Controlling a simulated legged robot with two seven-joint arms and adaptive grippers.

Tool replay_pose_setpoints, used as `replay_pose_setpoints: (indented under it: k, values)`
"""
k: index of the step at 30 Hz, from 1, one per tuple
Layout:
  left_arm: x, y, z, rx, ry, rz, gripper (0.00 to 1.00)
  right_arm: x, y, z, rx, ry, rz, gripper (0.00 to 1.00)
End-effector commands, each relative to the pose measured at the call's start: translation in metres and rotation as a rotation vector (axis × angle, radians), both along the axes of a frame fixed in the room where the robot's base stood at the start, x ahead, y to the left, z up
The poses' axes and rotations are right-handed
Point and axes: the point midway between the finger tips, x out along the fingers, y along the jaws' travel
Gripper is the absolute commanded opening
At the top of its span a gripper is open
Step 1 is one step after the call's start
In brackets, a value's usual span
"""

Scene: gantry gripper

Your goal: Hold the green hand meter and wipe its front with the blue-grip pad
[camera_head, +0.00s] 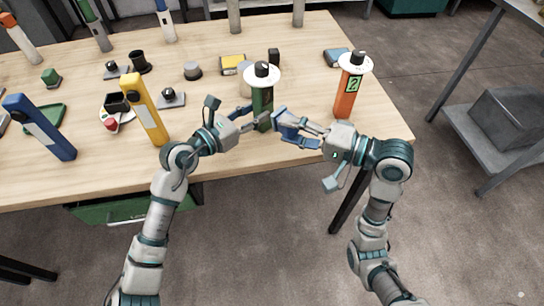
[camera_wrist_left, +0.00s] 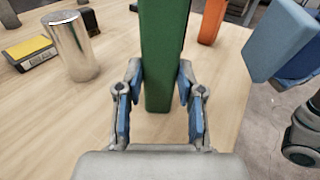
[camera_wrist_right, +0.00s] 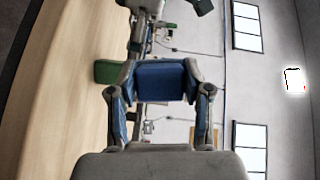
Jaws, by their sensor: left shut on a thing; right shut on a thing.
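The green hand meter (camera_head: 263,108) stands upright near the table's front edge, with a white disc and dark knob at its top in the head view. My left gripper (camera_head: 264,122) is shut on its lower body; the green body (camera_wrist_left: 163,55) shows between the fingers in the left wrist view. My right gripper (camera_head: 293,131) is shut on the blue-grip pad (camera_head: 284,119), just right of the meter. The pad (camera_wrist_left: 281,40) appears apart from the meter in the left wrist view. Its blue grip (camera_wrist_right: 163,82) fills the fingers in the right wrist view; its wiping face is hidden.
An orange meter (camera_head: 349,95) with a similar white disc stands to the right. A yellow meter (camera_head: 145,108) and a blue meter (camera_head: 40,127) stand to the left. The table's front edge is close to both grippers.

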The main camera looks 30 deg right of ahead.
Motion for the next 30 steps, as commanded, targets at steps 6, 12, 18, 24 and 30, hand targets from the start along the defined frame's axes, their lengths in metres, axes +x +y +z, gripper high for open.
replay_pose_setpoints:
  k: [6,12,18,24,30]
  values:
    - [0.000,0.000,-0.002,0.001,0.003,-0.001,0.12,0.011,-0.004,0.006,0.015,0.002,-0.015,0.21]
    - [0.000,0.000,-0.002,0.001,0.003,-0.001,0.12,0.029,0.002,0.005,0.014,0.001,-0.014,0.21]
    - [0.000,0.000,-0.002,0.001,0.003,-0.001,0.12,0.039,0.004,0.005,0.012,0.001,-0.014,0.21]
    - [0.000,0.000,-0.002,0.001,0.003,-0.001,0.12,0.040,0.005,0.005,0.012,0.000,-0.014,0.21]
    - [0.000,0.000,-0.002,0.001,0.003,-0.001,0.12,0.040,0.005,0.005,0.012,0.000,-0.014,0.21]
